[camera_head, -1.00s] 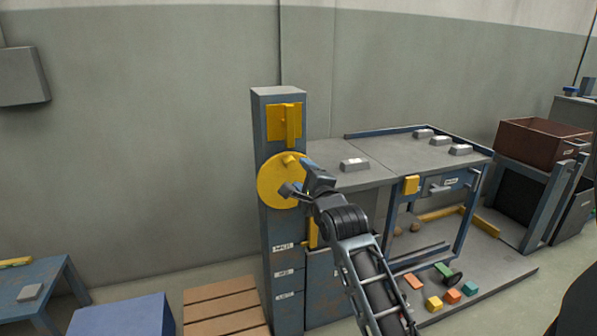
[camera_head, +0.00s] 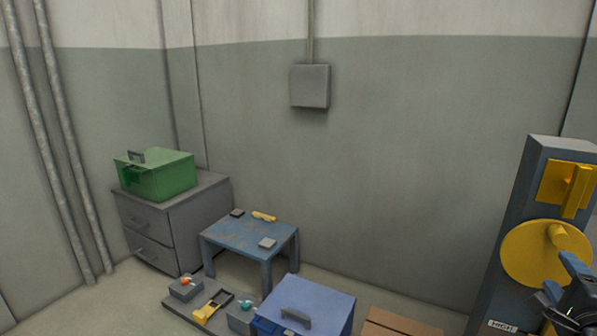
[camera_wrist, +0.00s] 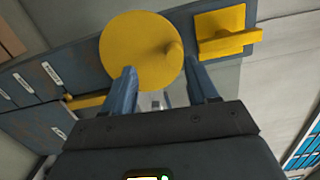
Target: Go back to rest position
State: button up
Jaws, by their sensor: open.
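My gripper (camera_head: 568,298) shows at the right edge of the head view, in front of the lower part of the yellow round dial on the grey-blue post. In the wrist view my gripper (camera_wrist: 162,68) has its two blue fingers spread apart with nothing held between them. The yellow dial (camera_head: 535,255) with its peg stands beyond the fingertips, and it also fills the upper middle of the wrist view (camera_wrist: 130,45). I cannot tell whether a finger touches it. Most of my arm is out of the head view.
A yellow handle plate (camera_head: 565,185) sits above the dial on the post (camera_head: 518,190). To the left are a blue box (camera_head: 318,300), a small blue table (camera_head: 245,235), a grey drawer cabinet (camera_head: 155,240) with a green case (camera_head: 165,178), and a wall box (camera_head: 310,87).

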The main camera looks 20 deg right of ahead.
jog(key=s+a+f+n+t+y+p, duration=0.1)
jog(key=s+a+f+n+y+p, duration=0.2)
jog(key=a+n, duration=0.65)
jog(key=s+a+n+t+y+p, duration=0.15)
jog(key=s+a+n+y, duration=0.35)
jog(key=a, duration=0.8)
jog(key=s+a+r+n+y+p, duration=0.2)
jog(key=s+a+r+n, duration=0.1)
jog(key=s+a+n, duration=0.3)
jog(key=s+a+r+n+y+p, duration=0.2)
jog(key=s+a+r+n, duration=0.2)
jog(key=s+a+n, duration=0.3)
jog(key=shift+s+a+y, duration=0.3)
jog(key=shift+s+a, duration=0.5)
jog(key=shift+a, duration=0.25)
jog(key=shift+f+n, duration=0.1)
jog(key=shift+n, duration=0.15)
jog(key=shift+c, duration=0.3)
